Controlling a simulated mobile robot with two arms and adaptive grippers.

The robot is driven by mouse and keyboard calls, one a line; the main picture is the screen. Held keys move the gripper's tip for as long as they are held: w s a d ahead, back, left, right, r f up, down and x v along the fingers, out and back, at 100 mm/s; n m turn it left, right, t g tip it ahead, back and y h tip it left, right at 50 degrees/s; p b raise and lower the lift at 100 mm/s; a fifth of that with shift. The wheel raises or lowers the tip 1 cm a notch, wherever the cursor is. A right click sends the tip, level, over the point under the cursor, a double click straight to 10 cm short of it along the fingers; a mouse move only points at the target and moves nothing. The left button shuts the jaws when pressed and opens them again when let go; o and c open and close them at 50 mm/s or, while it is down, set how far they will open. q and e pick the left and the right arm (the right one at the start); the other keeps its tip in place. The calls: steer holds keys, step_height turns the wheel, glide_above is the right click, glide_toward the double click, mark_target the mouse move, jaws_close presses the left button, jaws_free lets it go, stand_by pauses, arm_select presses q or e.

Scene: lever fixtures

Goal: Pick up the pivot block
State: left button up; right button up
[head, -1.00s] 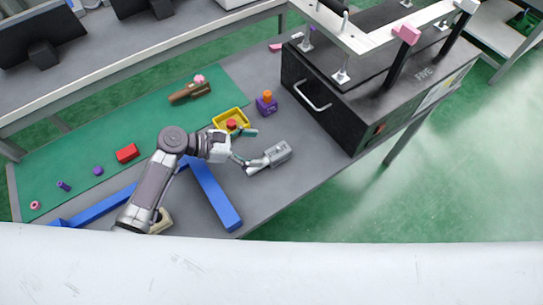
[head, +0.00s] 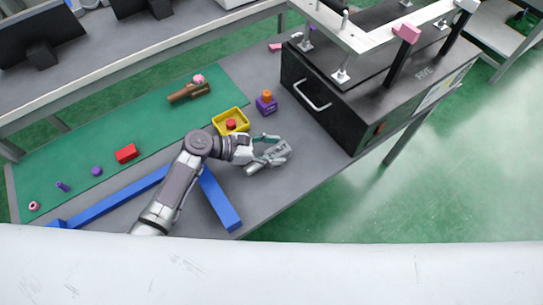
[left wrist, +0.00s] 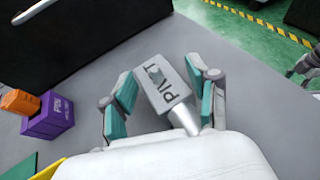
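The pivot block (head: 277,151) is a grey block marked "PIVOT" with a round grey shaft at one end. It lies on the grey table near its right edge. My left gripper (head: 273,149) is at the block. In the left wrist view, the teal-padded fingers of the left gripper (left wrist: 162,98) stand open on either side of the pivot block (left wrist: 163,84), with narrow gaps seeming to remain. A grey shape at the right edge of the left wrist view looks like part of my right gripper (left wrist: 304,66); its fingers are not clear.
A black lever fixture (head: 350,95) with a handle stands behind, to the right. A yellow tray (head: 219,130) holds a red piece. A purple block (head: 266,107) with an orange top is nearby. Blue bars (head: 222,200) and a green mat (head: 60,160) lie to the left.

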mark_target(273, 152)
arm_select(q)
jaws_close()
stand_by(0.3)
steer(key=shift+r, duration=0.55)
step_height(273, 152, up, 3)
steer(key=shift+p, duration=0.55)
steer(key=s+d+r+p, duration=0.1)
steer(key=s+d+r, duration=0.1)
steer(key=d, duration=0.3)
steer(key=s+d+r+p, duration=0.1)
steer(key=s+d+r, duration=0.2)
steer(key=d+r, duration=0.2)
steer(key=shift+d, duration=0.2)
